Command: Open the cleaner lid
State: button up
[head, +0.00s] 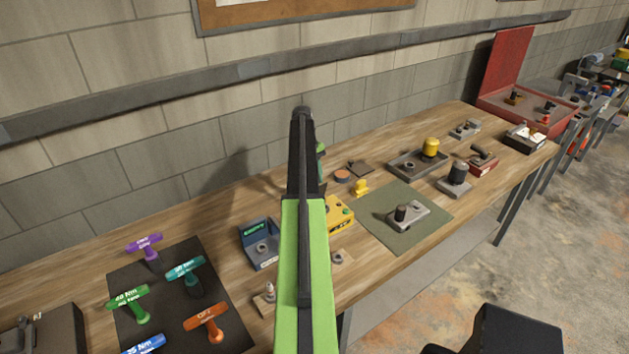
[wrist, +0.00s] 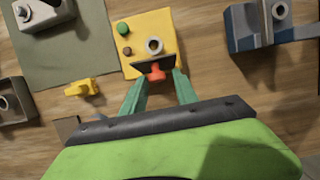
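The cleaner looks like the yellow box (wrist: 152,28) with a green button, a brown button and a pale round fitting on top; it also shows in the head view (head: 338,214), partly behind my arm. A dark flap (wrist: 140,67), which seems to be its lid, lies along the box's near edge, with an orange-red knob (wrist: 157,73) at its middle. My gripper (wrist: 158,84) is open. Its two teal fingers stand on either side of the knob with gaps between; I cannot tell whether they are level with it. In the head view my arm hides most of the gripper.
A blue-grey bin (head: 259,252) stands left of the cleaner. A green mat (head: 378,229) with a metal part lies to its right. A small yellow part (head: 361,187) stands close by. T-handled tools sit on a black mat (head: 225,300) at left. A wall (head: 150,165) runs behind the bench.

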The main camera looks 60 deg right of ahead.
jog(key=shift+o, duration=0.3)
jog(key=p+v, duration=1.1)
jog(key=v, duration=0.1)
jog(key=shift+d, duration=0.1)
